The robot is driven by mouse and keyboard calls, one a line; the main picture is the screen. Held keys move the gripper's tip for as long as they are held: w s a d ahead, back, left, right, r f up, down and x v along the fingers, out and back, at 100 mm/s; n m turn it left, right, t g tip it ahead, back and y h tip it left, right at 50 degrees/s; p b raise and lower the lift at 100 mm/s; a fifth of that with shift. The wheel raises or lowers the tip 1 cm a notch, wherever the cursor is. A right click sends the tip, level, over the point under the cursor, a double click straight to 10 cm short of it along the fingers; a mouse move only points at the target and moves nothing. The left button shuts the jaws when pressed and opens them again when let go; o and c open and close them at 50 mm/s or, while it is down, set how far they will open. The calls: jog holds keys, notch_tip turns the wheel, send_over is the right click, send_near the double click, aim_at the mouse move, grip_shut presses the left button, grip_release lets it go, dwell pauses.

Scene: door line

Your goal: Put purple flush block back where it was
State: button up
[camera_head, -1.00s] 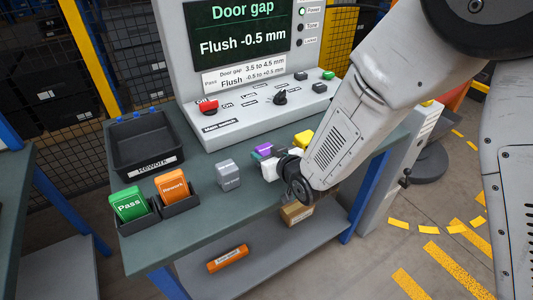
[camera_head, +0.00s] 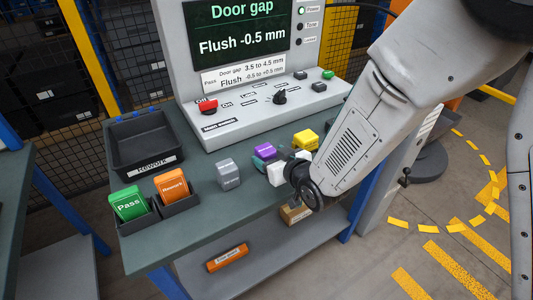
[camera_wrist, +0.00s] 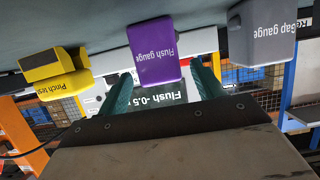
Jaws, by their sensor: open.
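The purple flush block (camera_head: 264,151), labelled "Flush gauge", stands on the green bench top between the grey gap gauge (camera_head: 228,174) and the yellow pinch block (camera_head: 305,139). My gripper (camera_head: 274,164) is at its near right side, partly hidden by my wrist. In the upside-down wrist view, the purple block (camera_wrist: 153,52) lies beyond and between my two teal fingers (camera_wrist: 164,86). The fingers are apart, with no visible contact on the block. The gap gauge (camera_wrist: 262,33) and the yellow block (camera_wrist: 57,70) flank it there.
The console (camera_head: 262,118) with its "Flush -0.5 mm" screen stands behind the blocks. The black rework bin (camera_head: 146,142) is at the left back. Green Pass (camera_head: 128,203) and orange Rework (camera_head: 171,186) blocks sit in holders at the front left.

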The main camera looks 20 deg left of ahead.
jog(key=v, duration=0.9)
jog(key=w+d+r+m+g+h, duration=0.1)
jog(key=d+r+m+h, duration=0.25)
jog(key=d, duration=0.75)
jog(key=w+d+r+m+h, duration=0.15)
jog(key=d+r+h, duration=0.35)
jog(key=d, duration=0.6)
jog(key=s+d+r+m+g+h, duration=0.1)
jog(key=s+d+r+m+g, duration=0.1)
jog(key=s+d, duration=0.5)
jog(key=s+d+r+m+g+h, duration=0.1)
jog(key=s+d+r+m+g, duration=0.2)
jog(key=s+d, duration=0.4)
jog(key=s+r+g, duration=0.1)
jog(key=s+r, duration=0.1)
jog(key=s, duration=0.5)
jog(key=shift+s+r+g, duration=0.3)
jog(key=shift+r+g, duration=0.1)
jog(key=shift+d, duration=0.15)
